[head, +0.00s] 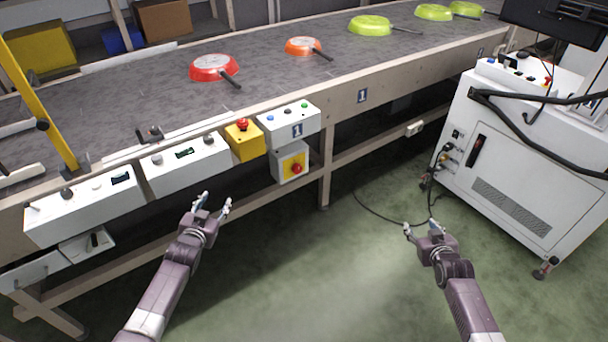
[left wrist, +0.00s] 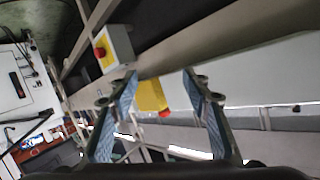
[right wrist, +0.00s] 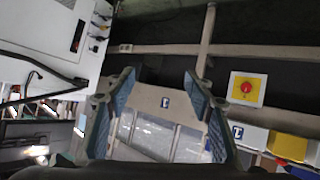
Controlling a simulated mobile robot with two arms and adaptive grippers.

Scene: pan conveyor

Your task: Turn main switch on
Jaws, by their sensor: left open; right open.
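A red knob (head: 296,168) sits on the yellow plate of a small grey box (head: 279,172) under the conveyor's front edge. It also shows in the left wrist view (left wrist: 99,52) and in the right wrist view (right wrist: 246,88). Its turned position is too small to read, and no label marks it as the main switch. My left gripper (head: 216,200) is open and empty, left of and lower than the box in the head view. My right gripper (head: 421,228) is open and empty, apart from the box, to its right in front of the white cabinet (head: 520,150).
White control boxes (head: 185,162) and a yellow box (head: 246,150) with a red button line the conveyor (head: 130,110). A small box with a black handle (head: 95,240) hangs lower left. Red, orange and green pans lie on the belt. A cable crosses the green floor near my right gripper.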

